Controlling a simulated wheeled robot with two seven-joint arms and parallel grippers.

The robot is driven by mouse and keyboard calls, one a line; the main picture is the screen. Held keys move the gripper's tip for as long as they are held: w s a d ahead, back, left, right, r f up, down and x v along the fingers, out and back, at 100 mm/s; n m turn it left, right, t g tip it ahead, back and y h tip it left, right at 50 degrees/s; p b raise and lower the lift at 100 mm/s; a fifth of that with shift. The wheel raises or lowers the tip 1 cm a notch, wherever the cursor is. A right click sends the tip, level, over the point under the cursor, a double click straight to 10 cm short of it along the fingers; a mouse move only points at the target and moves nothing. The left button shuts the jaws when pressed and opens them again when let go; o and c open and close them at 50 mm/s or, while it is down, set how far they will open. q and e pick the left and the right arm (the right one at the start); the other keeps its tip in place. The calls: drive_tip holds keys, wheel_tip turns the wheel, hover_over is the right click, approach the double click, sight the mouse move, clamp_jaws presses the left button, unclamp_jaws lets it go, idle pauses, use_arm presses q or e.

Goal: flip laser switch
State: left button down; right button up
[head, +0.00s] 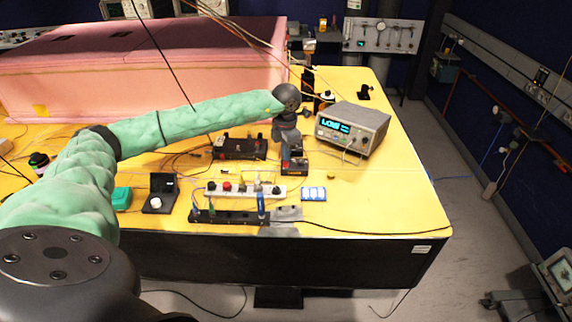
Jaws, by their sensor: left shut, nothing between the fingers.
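My left arm reaches across the table in a green sleeve, and its dark wrist bends down. My left gripper (291,150) is shut and empty, pointing down over the far middle of the table. A small dark box with red-orange parts (295,168) sits directly below it, partly hidden. It may hold the laser switch, but the switch lever is too small to make out. I cannot tell whether the fingertips touch the box. My right gripper is not in view.
A grey instrument with a lit blue display (352,128) stands close right of my gripper. A black box (240,148) lies to its left. A white power strip (245,190) and a black strip (228,217) lie nearer. A pink foam enclosure (140,65) fills the back left. Cables cross the yellow table (390,200).

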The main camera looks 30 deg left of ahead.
use_arm(q)
drive_tip(key=shift+f+b, duration=0.4)
drive_tip(key=shift+f, duration=0.1)
idle(0.4)
drive_tip(key=shift+r, duration=0.1)
drive_tip(key=shift+r+p, duration=0.85)
drive_tip(key=shift+r, duration=2.55)
